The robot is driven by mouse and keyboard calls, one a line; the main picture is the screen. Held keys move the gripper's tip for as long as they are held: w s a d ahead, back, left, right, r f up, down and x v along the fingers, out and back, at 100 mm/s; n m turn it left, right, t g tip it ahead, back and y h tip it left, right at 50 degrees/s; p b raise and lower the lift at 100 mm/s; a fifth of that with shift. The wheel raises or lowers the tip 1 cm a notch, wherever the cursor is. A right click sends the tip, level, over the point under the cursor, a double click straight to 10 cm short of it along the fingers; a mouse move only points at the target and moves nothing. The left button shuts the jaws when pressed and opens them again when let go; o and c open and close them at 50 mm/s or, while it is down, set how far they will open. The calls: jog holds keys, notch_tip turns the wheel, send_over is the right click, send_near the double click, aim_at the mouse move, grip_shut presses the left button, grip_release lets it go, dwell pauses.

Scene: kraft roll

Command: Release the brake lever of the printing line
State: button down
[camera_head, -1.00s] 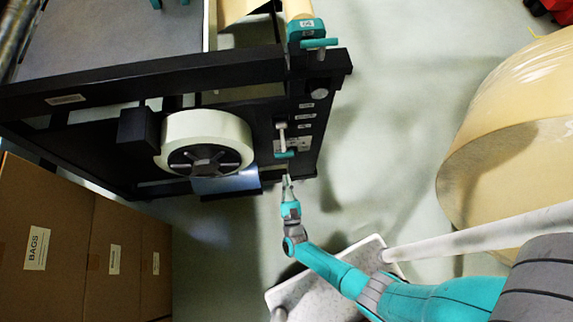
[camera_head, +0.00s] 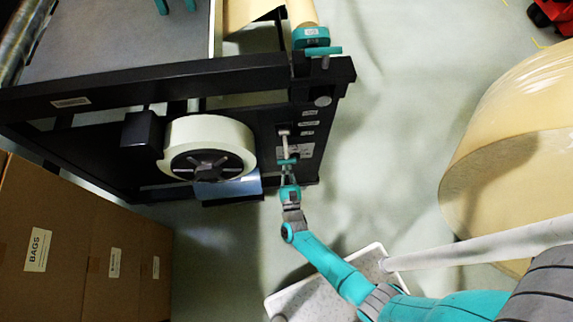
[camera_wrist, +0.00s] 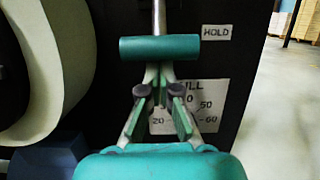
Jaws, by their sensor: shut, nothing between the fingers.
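The brake lever is a metal rod with a teal crossbar handle (camera_head: 287,161) on the dark end panel of the printing line (camera_head: 306,160). In the wrist view the teal handle (camera_wrist: 160,48) lies crosswise just beyond my fingertips, with its rod rising above it. A "HOLD" label (camera_wrist: 217,33) is to the right of the rod, and a partly hidden number plate (camera_wrist: 212,110) is behind my fingers. My gripper (camera_head: 287,171) is shut and empty, its tips at or just under the handle. In the wrist view my gripper (camera_wrist: 161,75) meets the handle's lower edge; I cannot tell whether they touch.
A large white roll (camera_head: 238,133) on a dark hub sits left of the lever. Another teal handle (camera_head: 317,51) is higher on the frame. Cardboard boxes (camera_head: 75,240) stand lower left, and a big kraft roll (camera_head: 515,150) stands right.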

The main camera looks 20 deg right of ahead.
jog(key=shift+s+r, duration=0.2)
jog(key=shift+r, duration=0.05)
dwell(0.4)
